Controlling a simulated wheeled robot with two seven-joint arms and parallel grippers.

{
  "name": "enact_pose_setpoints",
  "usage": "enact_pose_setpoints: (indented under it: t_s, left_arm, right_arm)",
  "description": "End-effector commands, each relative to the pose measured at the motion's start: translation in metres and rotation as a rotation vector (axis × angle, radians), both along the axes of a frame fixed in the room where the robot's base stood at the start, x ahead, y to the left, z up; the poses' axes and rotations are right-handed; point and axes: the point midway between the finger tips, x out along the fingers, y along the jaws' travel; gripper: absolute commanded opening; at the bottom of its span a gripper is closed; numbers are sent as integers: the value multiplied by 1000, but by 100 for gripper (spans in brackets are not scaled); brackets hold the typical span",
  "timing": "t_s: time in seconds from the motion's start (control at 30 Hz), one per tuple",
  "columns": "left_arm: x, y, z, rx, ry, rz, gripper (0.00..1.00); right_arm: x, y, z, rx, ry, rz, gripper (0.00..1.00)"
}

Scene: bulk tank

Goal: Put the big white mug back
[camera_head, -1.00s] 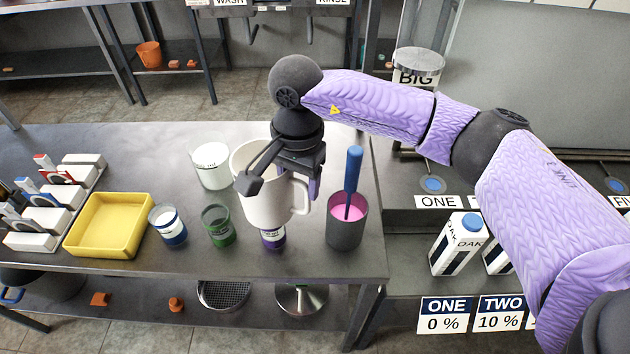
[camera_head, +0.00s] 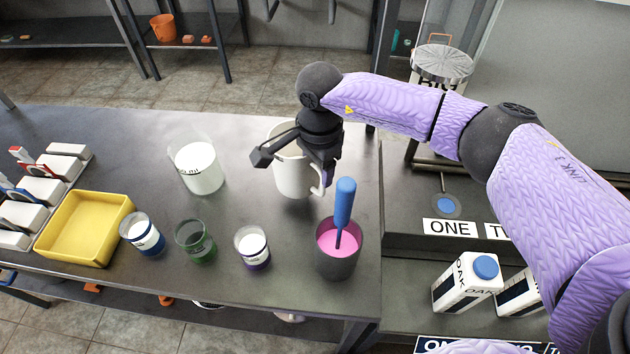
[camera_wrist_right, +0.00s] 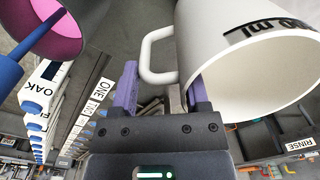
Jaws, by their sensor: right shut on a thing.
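The big white mug (camera_head: 291,176) is upright at the back right of the steel table, its handle to the right. My right gripper (camera_head: 325,170) is shut on it at the handle side, reaching down from above. In the right wrist view the mug (camera_wrist_right: 232,55) fills the upper right, with its handle between the two purple fingers of the gripper (camera_wrist_right: 160,85). I cannot tell whether the mug's base touches the table. My left gripper is not in view.
A dark cup of pink liquid (camera_head: 337,266) with a blue-handled tool stands close in front of the mug. A clear beaker with white contents (camera_head: 199,172) stands to its left. Three small glasses, a yellow tray (camera_head: 80,255) and cartons (camera_head: 465,288) are nearer the front.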

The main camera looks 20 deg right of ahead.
Motion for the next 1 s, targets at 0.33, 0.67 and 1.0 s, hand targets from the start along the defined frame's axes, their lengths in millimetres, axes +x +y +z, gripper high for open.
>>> enact_pose_setpoints:
  t_s: [0.33, 0.67, 1.0]
  left_arm:
    - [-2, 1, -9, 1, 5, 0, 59]
    - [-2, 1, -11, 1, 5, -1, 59]
    - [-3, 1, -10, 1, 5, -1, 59]
  right_arm:
    - [0, 0, -41, -1, -1, 2, 0]
    - [0, 0, -43, -1, -1, 2, 76]
    - [0, 0, -42, -1, -1, 2, 94]
